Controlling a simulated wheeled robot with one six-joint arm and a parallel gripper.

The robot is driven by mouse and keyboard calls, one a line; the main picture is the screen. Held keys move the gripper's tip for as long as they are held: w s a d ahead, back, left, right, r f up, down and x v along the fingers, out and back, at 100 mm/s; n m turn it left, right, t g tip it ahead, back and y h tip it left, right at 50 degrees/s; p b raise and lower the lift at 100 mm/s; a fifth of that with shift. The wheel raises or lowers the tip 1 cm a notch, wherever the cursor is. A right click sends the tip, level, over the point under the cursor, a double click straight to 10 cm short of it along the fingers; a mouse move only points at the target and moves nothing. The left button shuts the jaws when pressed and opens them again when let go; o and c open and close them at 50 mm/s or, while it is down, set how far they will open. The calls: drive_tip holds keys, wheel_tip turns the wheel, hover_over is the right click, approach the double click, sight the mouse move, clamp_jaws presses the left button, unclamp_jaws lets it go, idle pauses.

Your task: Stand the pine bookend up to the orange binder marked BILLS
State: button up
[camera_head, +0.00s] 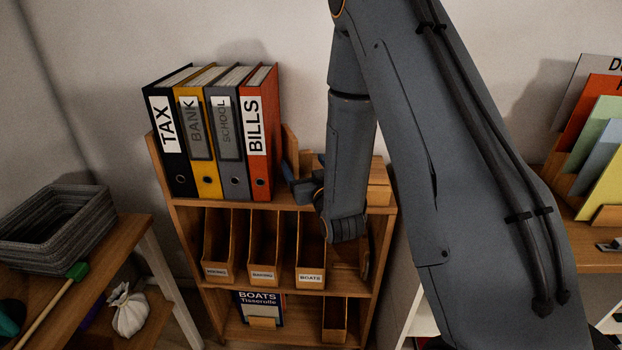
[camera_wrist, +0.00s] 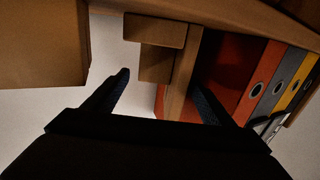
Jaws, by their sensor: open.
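The orange binder marked BILLS (camera_head: 257,135) stands upright at the right end of the binder row on the shelf top; its lower part shows in the wrist view (camera_wrist: 228,72). The pine bookend (camera_head: 290,143) stands upright just right of it, partly hidden by my gripper. In the wrist view, which is roughly upside down, its upright plate and foot (camera_wrist: 183,75) show beside the orange binder; whether they touch I cannot tell. My gripper (camera_head: 300,183) is open in front of the bookend. In the wrist view its fingers (camera_wrist: 160,90) lie either side of the plate.
Black TAX (camera_head: 168,140), yellow BANK (camera_head: 200,140) and grey SCHOOL (camera_head: 230,140) binders stand to the left. A wooden block (camera_head: 379,188) sits at the shelf's right end, close to my arm.

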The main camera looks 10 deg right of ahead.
sight(301, 161)
drive_tip(key=shift+o, duration=0.3)
drive_tip(key=s, duration=0.2)
drive_tip(key=s+b, duration=0.1)
drive_tip(key=s, duration=0.4)
drive_tip(key=shift+d, duration=0.25)
drive_tip(key=shift+w+r+p, duration=0.2)
drive_tip(key=shift+w+p, duration=0.15)
drive_tip(key=shift+p, duration=0.7)
drive_tip(key=w+p, duration=0.1)
drive_tip(key=p, duration=0.2)
drive_tip(key=shift+w, duration=0.3)
drive_tip(key=w+f+p, duration=0.1)
drive_tip(key=w+p, duration=0.1)
drive_tip(key=p, duration=0.3)
drive_tip(key=shift+f, duration=0.2)
drive_tip(key=shift+w+a+f+b, duration=0.15)
drive_tip(key=shift+w+b, duration=0.25)
drive_tip(key=shift+w, duration=0.65)
drive_tip(key=w, duration=0.2)
drive_tip(key=w+b, duration=0.1)
drive_tip(key=w, duration=0.2)
drive_tip(key=shift+w+a, duration=0.35)
drive_tip(key=shift+r, duration=0.2)
